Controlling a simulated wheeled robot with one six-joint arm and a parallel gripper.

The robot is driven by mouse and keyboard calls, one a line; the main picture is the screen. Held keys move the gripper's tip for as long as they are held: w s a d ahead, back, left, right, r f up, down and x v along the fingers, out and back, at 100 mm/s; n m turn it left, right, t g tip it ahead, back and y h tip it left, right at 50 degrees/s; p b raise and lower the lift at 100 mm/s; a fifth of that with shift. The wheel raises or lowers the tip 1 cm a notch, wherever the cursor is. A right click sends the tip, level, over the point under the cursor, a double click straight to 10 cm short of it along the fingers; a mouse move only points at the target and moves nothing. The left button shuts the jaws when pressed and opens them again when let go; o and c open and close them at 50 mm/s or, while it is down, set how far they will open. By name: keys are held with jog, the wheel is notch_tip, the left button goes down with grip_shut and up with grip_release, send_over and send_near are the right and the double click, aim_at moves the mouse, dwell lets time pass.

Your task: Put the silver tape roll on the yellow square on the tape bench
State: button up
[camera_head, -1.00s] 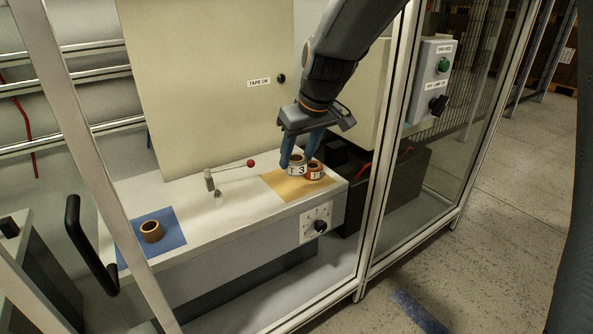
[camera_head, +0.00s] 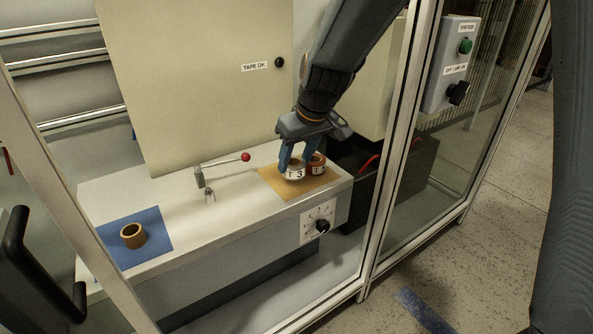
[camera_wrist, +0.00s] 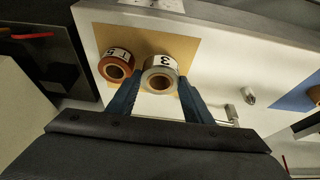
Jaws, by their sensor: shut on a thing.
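The silver tape roll (camera_head: 295,170), labelled 3, is between the blue fingers of my gripper (camera_head: 298,167), which is shut on it. It is at the yellow square (camera_head: 275,183) on the tape bench (camera_head: 224,222); I cannot tell whether it touches the surface. In the wrist view the silver roll (camera_wrist: 160,76) sits between the fingertips (camera_wrist: 158,92), over the yellow square (camera_wrist: 187,33). A red-brown roll (camera_head: 316,164) with a white label stands on the yellow square just right of the silver one. It also shows in the wrist view (camera_wrist: 116,66).
A brown roll (camera_head: 133,235) stands on a blue square (camera_head: 154,226) at the bench's left. A lever with a red knob (camera_head: 245,157) rises between the squares. A glass-panelled frame post (camera_head: 400,140) stands right of the arm. A dark bin (camera_head: 405,170) is beyond the bench's right end.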

jog(key=shift+d+f+b, duration=0.1)
jog(key=shift+f+b, duration=0.25)
jog(key=shift+f, duration=1.05)
jog(key=shift+f, duration=0.1)
jog(key=o, duration=0.9)
jog(key=shift+c, duration=0.2)
jog(key=p+v, duration=0.4)
jog(key=v, duration=0.8)
jog(key=s+a+f+g, duration=0.1)
jog(key=s+f, duration=0.2)
jog(key=s, duration=0.6)
jog(key=s+a+f+g+h, duration=0.1)
jog(key=s+a+f, duration=0.1)
jog(key=s, duration=0.7)
jog(key=s+a+f+g, duration=0.2)
jog(key=s+f, duration=0.2)
jog(key=s, duration=0.5)
jog(key=shift+f+h, duration=0.15)
jog(key=shift+h, duration=0.25)
